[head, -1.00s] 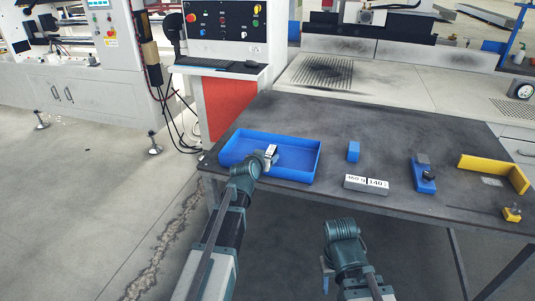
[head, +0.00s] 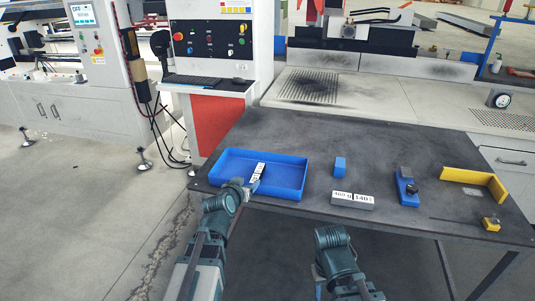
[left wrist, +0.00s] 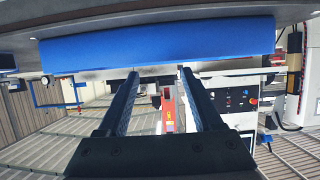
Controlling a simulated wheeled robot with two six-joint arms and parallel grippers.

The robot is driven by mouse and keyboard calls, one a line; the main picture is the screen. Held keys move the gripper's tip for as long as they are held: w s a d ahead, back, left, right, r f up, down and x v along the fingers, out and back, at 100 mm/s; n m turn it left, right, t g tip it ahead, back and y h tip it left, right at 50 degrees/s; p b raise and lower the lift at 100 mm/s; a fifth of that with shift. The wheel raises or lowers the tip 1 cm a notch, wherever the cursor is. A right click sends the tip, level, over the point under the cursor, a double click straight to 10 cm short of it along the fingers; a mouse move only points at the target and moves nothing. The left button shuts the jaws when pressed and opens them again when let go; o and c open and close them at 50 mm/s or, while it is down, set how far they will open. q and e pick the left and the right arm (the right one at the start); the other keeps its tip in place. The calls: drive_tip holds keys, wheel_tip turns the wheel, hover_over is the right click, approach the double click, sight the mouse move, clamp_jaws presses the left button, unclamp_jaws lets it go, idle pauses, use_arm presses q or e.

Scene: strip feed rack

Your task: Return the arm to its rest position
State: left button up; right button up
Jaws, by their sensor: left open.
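My left gripper (head: 250,187) is at the near left side of the blue tray (head: 290,160), with its two fingers apart and nothing between them in the left wrist view (left wrist: 155,78). A small piece with a black and white label (head: 258,171) lies in the tray, just beyond the gripper. The tray's blue wall also fills the top of the left wrist view (left wrist: 160,45). My right arm hangs in front of the table's near edge; its fingers do not show clearly.
The dark table (head: 390,155) also bears a small blue block (head: 340,167), a grey bar with white labels (head: 352,200), a blue fixture (head: 406,188), a yellow angled guard (head: 475,184) and a small yellow block (head: 491,222). A machine with a control panel (head: 212,42) stands behind.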

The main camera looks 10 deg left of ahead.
use_arm(q)
drive_tip(key=s+d+r+m+g+h+p, duration=0.25)
drive_tip(key=s+d+g+p, duration=0.55)
drive_tip(key=s+d+p, duration=0.45)
drive_tip(key=s+d+r+g+y+p, duration=0.2)
drive_tip(key=s+r+g+p, duration=0.1)
drive_tip(key=s, duration=0.3)
drive_tip(key=s+d+r+g+y+p, duration=0.2)
drive_tip(key=s+r+g+p, duration=0.1)
drive_tip(key=s+p, duration=0.3)
drive_tip(key=shift+s+d+m, duration=0.35)
drive_tip(key=shift+s+m, duration=0.05)
drive_tip(key=shift+m, duration=0.05)
